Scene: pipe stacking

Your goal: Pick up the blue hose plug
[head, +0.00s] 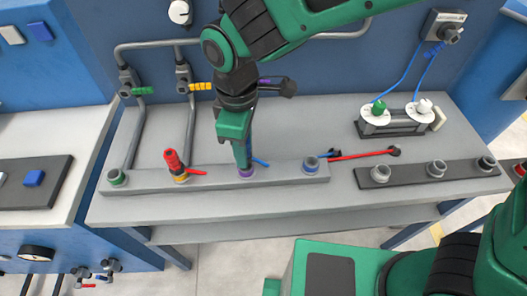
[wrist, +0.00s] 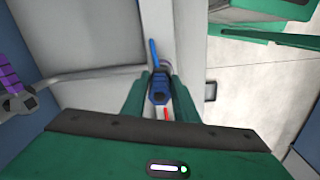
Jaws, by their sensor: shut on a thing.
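My gripper (head: 242,162) points down at the grey rail, directly over or at the purple-ringed socket (head: 246,173). In the wrist view its two green fingers (wrist: 160,95) are shut around the blue hose plug (wrist: 160,88), with a blue tip or hose (wrist: 154,52) extending beyond it. In the head view the fingers mostly hide the plug; a short blue piece (head: 260,162) shows to their right. I cannot tell whether the plug touches the socket.
A red plug (head: 174,162) stands at the yellow-ringed socket, left of my gripper. Green-ringed (head: 117,178) and blue-ringed (head: 310,166) sockets lie on the same rail (head: 215,177). A red hose (head: 360,155) lies to the right. Pipes and valves stand behind.

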